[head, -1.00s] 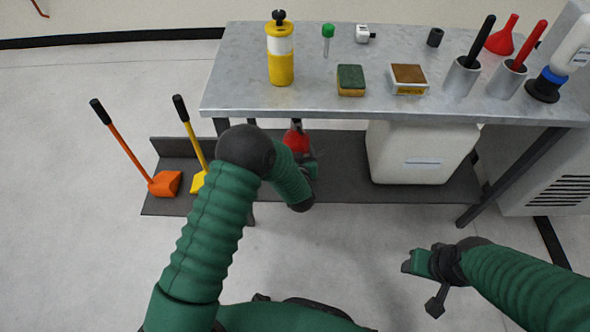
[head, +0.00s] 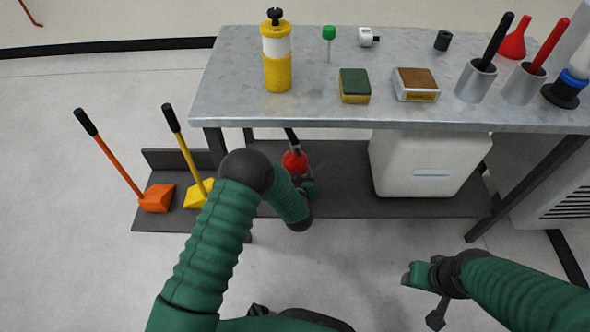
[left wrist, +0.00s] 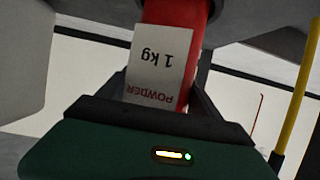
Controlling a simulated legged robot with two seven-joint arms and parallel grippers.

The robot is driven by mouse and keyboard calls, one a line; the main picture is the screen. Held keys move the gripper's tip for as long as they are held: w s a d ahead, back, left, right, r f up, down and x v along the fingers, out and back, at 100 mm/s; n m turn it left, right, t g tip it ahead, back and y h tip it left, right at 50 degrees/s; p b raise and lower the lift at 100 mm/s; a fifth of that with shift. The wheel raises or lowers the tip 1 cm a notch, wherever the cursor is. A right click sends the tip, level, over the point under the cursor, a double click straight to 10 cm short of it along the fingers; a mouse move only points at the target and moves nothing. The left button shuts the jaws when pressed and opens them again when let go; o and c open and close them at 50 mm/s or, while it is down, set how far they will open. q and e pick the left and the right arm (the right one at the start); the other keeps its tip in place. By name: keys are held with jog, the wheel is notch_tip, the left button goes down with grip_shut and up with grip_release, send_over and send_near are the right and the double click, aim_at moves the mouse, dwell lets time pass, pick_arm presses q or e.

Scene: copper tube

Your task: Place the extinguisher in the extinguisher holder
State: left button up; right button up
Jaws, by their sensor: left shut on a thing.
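The red extinguisher (head: 293,160) shows in the head view under the front edge of the metal table, above the dark lower shelf. A black part rises from its top. Its body fills the top middle of the left wrist view (left wrist: 185,20), with a white label reading "POWDER 1 kg". My left gripper (head: 305,180) is shut on the extinguisher; my own forearm partly hides it in the head view. My right gripper (head: 415,277) is in front of the table, away from everything; its fingers are too small to read. I cannot make out an extinguisher holder.
The metal table (head: 300,106) carries a yellow-white bottle (head: 277,72), sponges and cups with handled tools. The dark lower shelf (head: 345,200) holds a white canister (head: 425,165). An orange shovel (head: 156,198) and a yellow shovel (head: 198,192) stand at its left end. The floor in front is clear.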

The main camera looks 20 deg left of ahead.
pick_arm(q)
jog(key=shift+r, duration=0.2)
jog(key=o, duration=2.1)
jog(key=shift+s+d+f, duration=0.1)
jog(key=shift+f, duration=0.05)
jog(key=p+v, duration=0.6)
jog(key=v, duration=0.6)
notch_tip(320, 180, up, 8)
jog(key=d+m+g+h, duration=0.1)
jog(key=m+g+h, duration=0.1)
jog(key=g+h, duration=0.15)
jog(key=s+a+r+m+g, duration=0.1)
jog(key=s+a+r+g, duration=0.15)
jog(key=s, duration=0.45)
jog(key=s+a+r+g+h, duration=0.1)
jog(key=s+r+g, duration=0.15)
jog(key=s, duration=0.45)
jog(key=s+a+r+m+g, duration=0.1)
jog(key=s+a+r+g, duration=0.15)
jog(key=s, duration=0.45)
notch_tip(320, 180, up, 35)
jog(key=p, duration=3.4)
jog(key=shift+d+f+t, duration=0.25)
jog(key=shift+t, duration=0.15)
